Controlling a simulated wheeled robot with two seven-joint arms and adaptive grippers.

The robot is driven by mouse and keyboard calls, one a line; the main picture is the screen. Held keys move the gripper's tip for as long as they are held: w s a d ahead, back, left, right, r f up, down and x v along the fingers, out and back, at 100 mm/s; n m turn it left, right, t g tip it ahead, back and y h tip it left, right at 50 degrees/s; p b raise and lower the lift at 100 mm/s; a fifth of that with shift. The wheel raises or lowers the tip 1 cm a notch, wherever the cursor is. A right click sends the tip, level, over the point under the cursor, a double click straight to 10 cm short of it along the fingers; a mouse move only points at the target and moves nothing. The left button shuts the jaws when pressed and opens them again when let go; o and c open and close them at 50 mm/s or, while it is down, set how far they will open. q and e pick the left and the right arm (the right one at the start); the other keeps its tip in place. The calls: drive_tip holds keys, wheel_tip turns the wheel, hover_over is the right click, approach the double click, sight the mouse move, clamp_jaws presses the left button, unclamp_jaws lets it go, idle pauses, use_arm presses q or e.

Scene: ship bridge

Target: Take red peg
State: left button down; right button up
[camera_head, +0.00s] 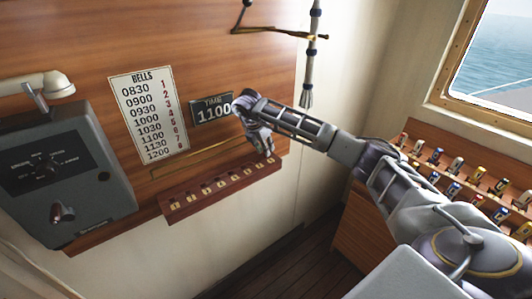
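A red-brown wooden peg rail (222,188) with a row of small pale plates and holes runs along the wall below the bells board. I cannot make out a separate red peg on it; at this size any peg blends with the reddish wood or is hidden by my gripper. My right gripper (265,149) points down just above the right end of the rail. Its fingers are small and partly covered by its own wrist, so I cannot tell whether it is open or holds anything. My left gripper is not in view.
A "BELLS" board (148,115) and an "1100" sign (211,109) hang above the rail. A grey control box (62,170) juts out at left. A bell rope (310,75) hangs behind my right arm. A flag rack (470,180) stands at right under the window.

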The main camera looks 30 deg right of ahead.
drive_tip(key=shift+d+f, duration=0.2)
drive_tip(key=shift+f, duration=0.3)
drive_tip(key=c, duration=0.4)
